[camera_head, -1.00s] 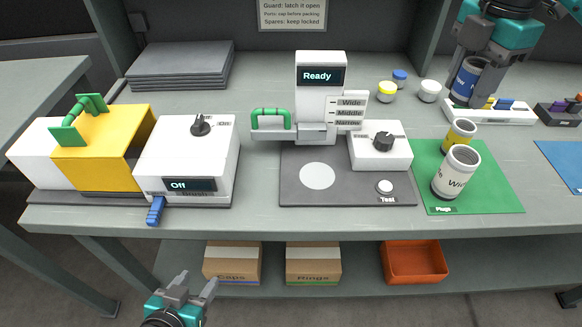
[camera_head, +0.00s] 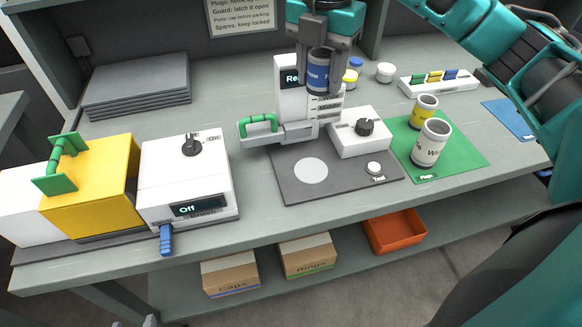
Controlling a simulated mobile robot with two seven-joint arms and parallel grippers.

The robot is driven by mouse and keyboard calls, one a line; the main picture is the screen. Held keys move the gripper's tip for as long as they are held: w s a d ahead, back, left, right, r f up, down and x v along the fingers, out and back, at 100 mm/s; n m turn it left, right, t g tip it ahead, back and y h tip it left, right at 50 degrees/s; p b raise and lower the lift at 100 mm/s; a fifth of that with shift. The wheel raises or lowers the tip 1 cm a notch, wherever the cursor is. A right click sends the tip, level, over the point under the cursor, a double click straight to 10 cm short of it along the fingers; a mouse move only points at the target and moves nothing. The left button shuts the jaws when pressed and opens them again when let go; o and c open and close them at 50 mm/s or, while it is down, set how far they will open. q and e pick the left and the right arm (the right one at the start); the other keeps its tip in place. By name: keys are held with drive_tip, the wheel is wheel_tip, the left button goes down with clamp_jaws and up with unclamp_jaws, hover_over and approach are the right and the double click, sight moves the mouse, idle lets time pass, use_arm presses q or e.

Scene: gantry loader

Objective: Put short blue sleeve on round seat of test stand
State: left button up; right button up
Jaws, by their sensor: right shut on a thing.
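My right gripper (camera_head: 321,88) points down and is shut on the short blue sleeve (camera_head: 319,64), which reads "...row" and is upright. It hangs in the air in front of the test stand's display tower (camera_head: 290,100), hiding part of the display. The round seat (camera_head: 311,171) is a bare pale disc on the stand's dark base plate (camera_head: 290,193), lower in the picture than the sleeve. The stand's green-handled arm (camera_head: 262,124) is left of the tower. Only a tip of my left gripper (camera_head: 150,321) shows at the bottom edge.
A knob box (camera_head: 358,132) and Test button (camera_head: 374,168) flank the seat on the right. A yellow-banded sleeve (camera_head: 424,112) and white Wide sleeve (camera_head: 431,143) stand on the green mat (camera_head: 462,154). The white Off machine (camera_head: 185,180) stands left. A white rack (camera_head: 440,82) is at the back right.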

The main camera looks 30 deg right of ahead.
drive_tip(key=b, duration=0.3)
hover_over(311, 170)
wheel_tip(311, 170, down, 15)
drive_tip(key=shift+s+r, duration=0.1)
drive_tip(key=shift+f, duration=2.6)
drive_tip(key=shift+f, duration=0.15)
drive_tip(key=o, duration=1.2)
